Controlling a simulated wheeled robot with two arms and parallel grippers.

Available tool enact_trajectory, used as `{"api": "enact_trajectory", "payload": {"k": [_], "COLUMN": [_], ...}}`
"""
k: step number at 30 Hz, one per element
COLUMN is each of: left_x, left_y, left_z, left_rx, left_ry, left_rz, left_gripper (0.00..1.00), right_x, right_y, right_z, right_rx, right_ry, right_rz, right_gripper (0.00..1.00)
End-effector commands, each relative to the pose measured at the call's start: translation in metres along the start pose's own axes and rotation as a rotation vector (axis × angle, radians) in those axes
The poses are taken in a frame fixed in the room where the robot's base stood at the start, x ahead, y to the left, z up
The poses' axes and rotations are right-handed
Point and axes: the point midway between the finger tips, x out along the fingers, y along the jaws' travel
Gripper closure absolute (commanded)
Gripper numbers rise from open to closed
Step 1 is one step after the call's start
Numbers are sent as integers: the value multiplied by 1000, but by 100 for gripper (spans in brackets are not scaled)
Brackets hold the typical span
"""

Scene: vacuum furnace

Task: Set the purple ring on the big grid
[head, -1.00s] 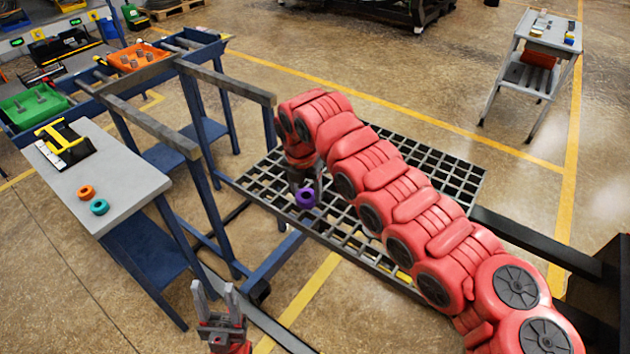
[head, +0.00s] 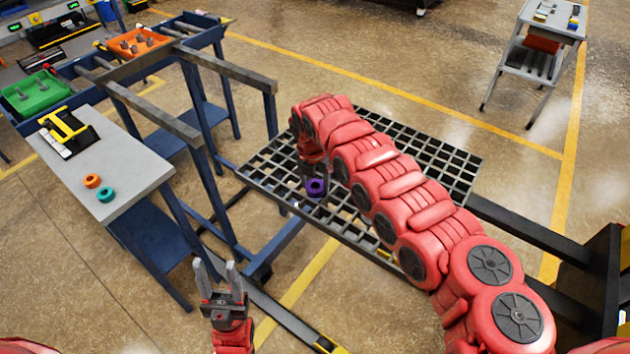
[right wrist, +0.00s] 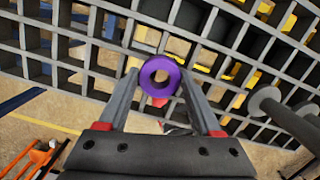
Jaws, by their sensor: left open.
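The purple ring (head: 315,187) is between the fingertips of my right gripper (head: 314,178), over the near left part of the big grid (head: 432,157). In the right wrist view the two fingers meet the sides of the ring (right wrist: 148,79), with its hole facing the camera. The grid's bars (right wrist: 100,53) fill the background there. I cannot tell whether the ring touches the grid or hangs just above it. My red right arm covers part of the grid. My left gripper (head: 217,268) is open and empty, low in the head view, away from the grid.
A grey side table (head: 140,168) at left holds an orange ring (head: 92,180), a teal ring (head: 105,194) and a yellow-black holder (head: 66,130). A frame with dark rails (head: 150,120) stands between table and grid. A grey cart (head: 545,40) is far right.

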Motion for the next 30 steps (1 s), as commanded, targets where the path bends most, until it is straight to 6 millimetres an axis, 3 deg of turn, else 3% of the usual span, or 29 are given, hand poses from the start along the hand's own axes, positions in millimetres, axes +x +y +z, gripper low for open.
{"api": "enact_trajectory", "payload": {"k": [1,4,14,16,30], "left_x": [0,0,5,-3,-43], "left_y": [0,0,0,0,2], "left_z": [0,0,-1,0,7], "left_rx": [0,0,0,0,0], "left_ry": [0,1,0,0,0], "left_rz": [0,0,0,0,0], "left_gripper": [50,50,50,50,50], "right_x": [-1,-1,-5,-9,-104], "right_y": [0,0,0,1,1], "right_z": [0,0,1,2,0], "right_rx": [0,0,0,1,-1], "right_ry": [-1,0,0,-5,-4], "right_rz": [0,0,1,4,2], "right_gripper": [23,7,7,7,7]}}
